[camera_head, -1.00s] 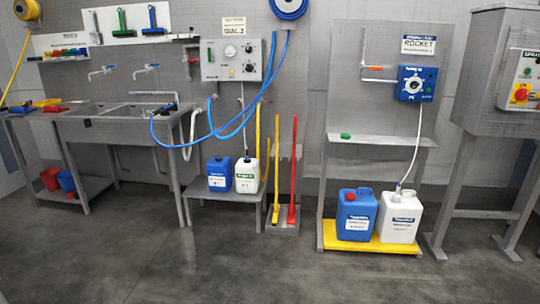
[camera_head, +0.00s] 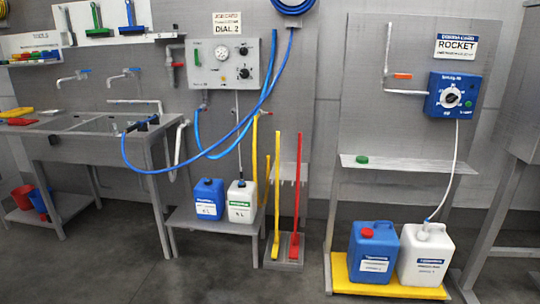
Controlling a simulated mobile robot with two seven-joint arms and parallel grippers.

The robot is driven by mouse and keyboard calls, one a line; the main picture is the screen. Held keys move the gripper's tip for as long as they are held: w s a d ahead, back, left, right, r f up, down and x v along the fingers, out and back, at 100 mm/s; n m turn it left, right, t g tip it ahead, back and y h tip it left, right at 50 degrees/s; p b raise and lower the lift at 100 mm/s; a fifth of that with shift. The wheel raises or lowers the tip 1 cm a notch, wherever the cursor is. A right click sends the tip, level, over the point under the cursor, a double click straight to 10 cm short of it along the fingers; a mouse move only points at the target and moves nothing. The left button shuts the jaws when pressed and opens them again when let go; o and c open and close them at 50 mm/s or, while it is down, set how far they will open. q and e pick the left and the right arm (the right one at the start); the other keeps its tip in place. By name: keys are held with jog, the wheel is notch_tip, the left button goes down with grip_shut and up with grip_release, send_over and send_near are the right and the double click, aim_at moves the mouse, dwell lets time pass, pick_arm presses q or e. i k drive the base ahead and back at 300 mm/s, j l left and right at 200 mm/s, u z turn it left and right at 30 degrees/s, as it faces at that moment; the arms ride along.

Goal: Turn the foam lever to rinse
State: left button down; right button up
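No lever is labelled legibly as the foam lever. A grey control panel (camera_head: 223,64) with a round gauge, dark knobs and a green strip hangs on the wall under a "DIAL 2" sign. A small red handle (camera_head: 178,66) sits on pipework just left of it. At the right, an orange-red handle (camera_head: 402,76) sits on a pipe beside a blue dial box (camera_head: 453,96) under a "ROCKET" sign. I cannot tell the rinse or foam position of any handle. Neither of my grippers is in view.
A steel sink (camera_head: 85,127) stands at the left. Blue and white canisters (camera_head: 207,199) sit on a low stand. A yellow tray (camera_head: 345,287) with two larger canisters stands on the floor at the right. Yellow and red poles (camera_head: 297,200) stand between. A blue hose (camera_head: 132,165) loops in front.

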aim_at(197, 63)
jog(key=i+u, duration=0.15)
jog(key=i, duration=0.4)
jog(key=i+l+u, duration=0.15)
jog(key=i, duration=0.45)
jog(key=i+l+u, duration=0.15)
jog(key=i+u, duration=0.15)
jog(key=i+l+u, duration=0.25)
jog(key=i, duration=0.2)
jog(key=z, duration=0.35)
jog(key=i+j+z, duration=0.1)
jog(key=i+z, duration=0.25)
jog(key=i+j+z, duration=0.2)
jog(key=i+z, duration=0.2)
jog(key=i, duration=0.05)
